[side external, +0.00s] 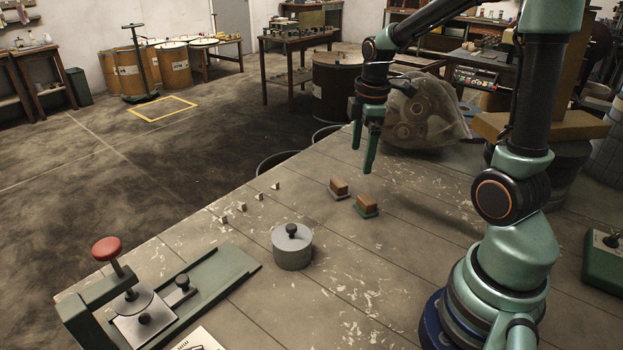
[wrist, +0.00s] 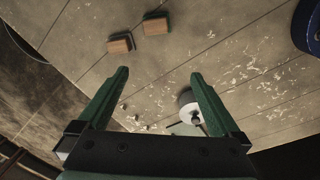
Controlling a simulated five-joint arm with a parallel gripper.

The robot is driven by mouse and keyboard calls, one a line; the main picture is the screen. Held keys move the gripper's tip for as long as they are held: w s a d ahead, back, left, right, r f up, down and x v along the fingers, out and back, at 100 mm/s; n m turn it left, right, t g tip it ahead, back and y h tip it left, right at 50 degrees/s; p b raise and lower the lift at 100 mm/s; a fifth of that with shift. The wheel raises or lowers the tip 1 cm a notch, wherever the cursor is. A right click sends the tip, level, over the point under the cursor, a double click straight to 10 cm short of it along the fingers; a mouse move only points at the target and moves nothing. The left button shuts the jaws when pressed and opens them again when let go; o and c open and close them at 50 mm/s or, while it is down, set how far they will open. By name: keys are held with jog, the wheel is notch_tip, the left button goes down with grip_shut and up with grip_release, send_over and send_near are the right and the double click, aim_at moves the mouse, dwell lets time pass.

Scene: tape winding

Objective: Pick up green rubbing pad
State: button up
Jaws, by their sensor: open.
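The green rubbing pad (side external: 366,208) has a brown block handle on a green base and lies on the wooden table. It shows at the top of the wrist view (wrist: 155,25). A similar pad with a grey base (side external: 339,192) lies just left of and behind it; in the wrist view this grey pad (wrist: 120,44) is left of the green one. My gripper (side external: 363,158) is open and empty, pointing down above the table, higher than and behind the pads. In the wrist view its fingers (wrist: 160,73) are spread, and both pads lie beyond the fingertips.
A grey cylinder with a black knob (side external: 292,250) stands in front of the pads. A green press with a red knob (side external: 107,248) sits at the near left. Several small pale pieces (side external: 242,207) lie near the left edge. A clear bag (side external: 425,115) rests behind my gripper.

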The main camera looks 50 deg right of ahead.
jog(key=d+f+n+g, duration=0.1)
jog(key=d+f+n, duration=0.2)
jog(key=d+f, duration=0.1)
send_over(367, 199)
jog(key=f, duration=0.6)
jog(key=shift+s+a+f, duration=0.15)
jog(key=shift+s+f, duration=0.05)
jog(key=shift+f, duration=0.2)
jog(key=shift+w+d+f, duration=0.1)
jog(key=shift+f, duration=1.25)
jog(key=shift+w+d+f, duration=0.1)
jog(key=shift+f, duration=1.25)
jog(key=c, duration=1.3)
jog(key=shift+r, duration=0.15)
notch_tip(367, 199, up, 20)
